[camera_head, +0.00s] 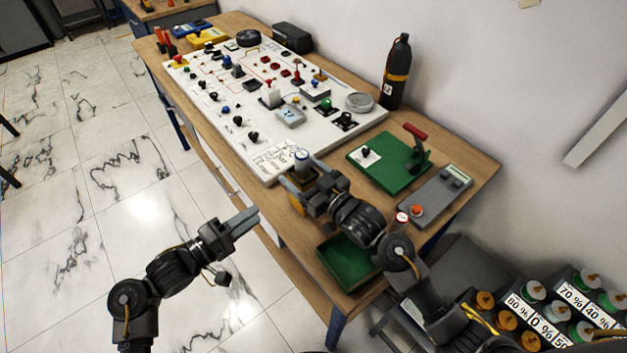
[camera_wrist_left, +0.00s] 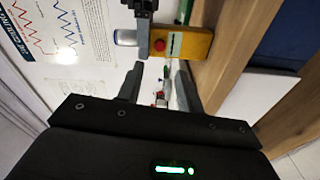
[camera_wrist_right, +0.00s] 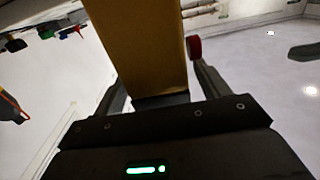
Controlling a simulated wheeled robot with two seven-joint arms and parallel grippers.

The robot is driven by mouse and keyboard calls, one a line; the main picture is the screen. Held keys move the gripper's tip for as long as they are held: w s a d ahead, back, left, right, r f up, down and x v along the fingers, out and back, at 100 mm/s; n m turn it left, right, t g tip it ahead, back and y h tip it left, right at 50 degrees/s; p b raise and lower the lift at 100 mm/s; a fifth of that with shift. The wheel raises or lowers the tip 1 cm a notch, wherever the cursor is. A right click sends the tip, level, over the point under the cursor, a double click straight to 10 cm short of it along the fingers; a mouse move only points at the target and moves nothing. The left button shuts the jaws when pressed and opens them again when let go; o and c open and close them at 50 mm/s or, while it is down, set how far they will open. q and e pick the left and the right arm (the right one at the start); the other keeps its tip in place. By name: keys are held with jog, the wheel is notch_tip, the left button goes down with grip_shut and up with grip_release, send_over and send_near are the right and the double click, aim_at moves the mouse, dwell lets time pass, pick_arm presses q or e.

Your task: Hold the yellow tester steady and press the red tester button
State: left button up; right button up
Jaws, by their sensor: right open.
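The yellow tester (camera_wrist_left: 188,42) carries a red button (camera_wrist_left: 159,45), seen in the left wrist view. In the head view the tester (camera_head: 297,201) is mostly hidden by my right gripper (camera_head: 312,187), at the table's front edge. In the right wrist view the tester's yellow body (camera_wrist_right: 138,45) stands between the open fingers of my right gripper (camera_wrist_right: 158,82), and the red button (camera_wrist_right: 194,48) shows beside the right finger. I cannot tell if the fingers touch it. My left gripper (camera_head: 247,221) is open and empty, off the table's front edge, apart from the tester, its fingers (camera_wrist_left: 160,75) pointing towards it.
A white board (camera_head: 215,110) with many knobs fills the table's left part. A blue-topped white cylinder (camera_head: 302,160) stands near my right gripper. A green plate with a red lever (camera_head: 415,131), a grey box (camera_head: 436,196) and a green tray (camera_head: 347,262) lie nearby. Floor space is free at left.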

jog(key=shift+w+a, duration=0.15)
jog(key=c, duration=1.2)
pick_arm(q)
grip_shut()
pick_arm(e)
jog(key=shift+c, duration=0.2)
pick_arm(q)
jog(key=shift+s, duration=0.1)
dwell(0.7)
